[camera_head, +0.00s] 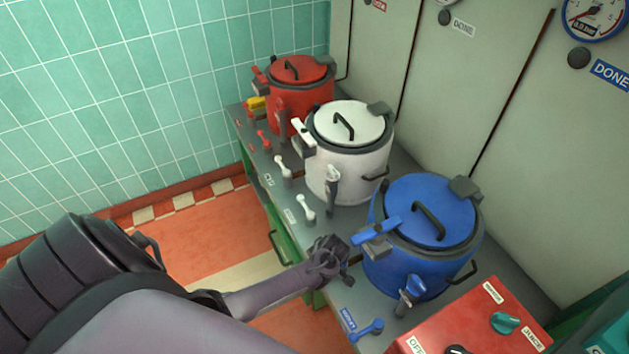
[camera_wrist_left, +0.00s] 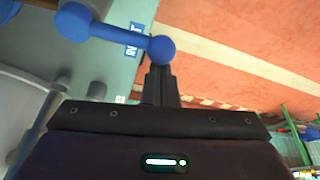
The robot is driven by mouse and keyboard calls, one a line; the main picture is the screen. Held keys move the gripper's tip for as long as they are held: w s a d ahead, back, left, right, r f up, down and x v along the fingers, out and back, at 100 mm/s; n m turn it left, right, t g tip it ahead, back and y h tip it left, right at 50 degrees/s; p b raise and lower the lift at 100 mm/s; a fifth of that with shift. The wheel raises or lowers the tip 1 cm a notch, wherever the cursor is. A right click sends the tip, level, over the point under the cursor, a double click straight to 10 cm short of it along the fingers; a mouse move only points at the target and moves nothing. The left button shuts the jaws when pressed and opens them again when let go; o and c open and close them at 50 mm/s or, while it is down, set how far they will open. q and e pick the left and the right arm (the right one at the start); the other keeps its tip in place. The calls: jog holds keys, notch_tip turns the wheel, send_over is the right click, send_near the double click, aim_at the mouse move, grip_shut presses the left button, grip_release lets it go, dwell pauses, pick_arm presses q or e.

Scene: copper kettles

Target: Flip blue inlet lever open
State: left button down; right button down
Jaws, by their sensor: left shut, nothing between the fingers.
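The blue inlet lever (camera_head: 366,330) is on the grey counter in front of the blue kettle (camera_head: 425,235), beside a blue "INLET" label (camera_head: 348,318). My left gripper (camera_head: 335,262) is above the counter's front edge, up and left of the lever in the head view. In the left wrist view, the blue lever (camera_wrist_left: 120,38) shows at the top left, with its ball end just past my left fingertips (camera_wrist_left: 158,70). The fingers are shut and empty. I cannot tell whether they touch the ball. My right gripper is not in view.
A white kettle (camera_head: 348,150) and a red kettle (camera_head: 298,90) stand farther back, with white levers (camera_head: 305,208) along the counter front. A red control box (camera_head: 470,325) is right of the blue lever. The orange floor (camera_head: 205,240) left of the counter is clear.

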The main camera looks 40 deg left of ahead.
pick_arm(q)
notch_tip(320, 180, up, 10)
jog(key=p, duration=0.1)
jog(key=shift+a, duration=0.25)
dwell(0.4)
jog(key=shift+d+r, duration=0.1)
dwell(0.4)
jog(key=s+f+m+b, duration=0.1)
jog(key=s+f+m, duration=0.25)
jog(key=f, duration=0.35)
jog(key=s+a+f+m+b, duration=0.1)
jog(key=s+f+m, duration=0.25)
jog(key=f, duration=0.25)
jog(key=s+f+m+b, duration=0.1)
jog(key=s+f+m, duration=0.1)
jog(key=s+f, duration=0.35)
jog(key=s+d+f+m+h+b, duration=0.1)
jog(key=s+d+f+m+h, duration=0.1)
jog(key=s+f, duration=0.5)
jog(key=s+d+f+m+h+b, duration=0.1)
jog(key=s+d+f+m, duration=0.4)
jog(key=s, duration=0.9)
notch_tip(320, 180, down, 3)
jog(key=shift+f+m+h, duration=0.1)
jog(key=shift+m+h, duration=0.4)
jog(key=shift+m, duration=0.5)
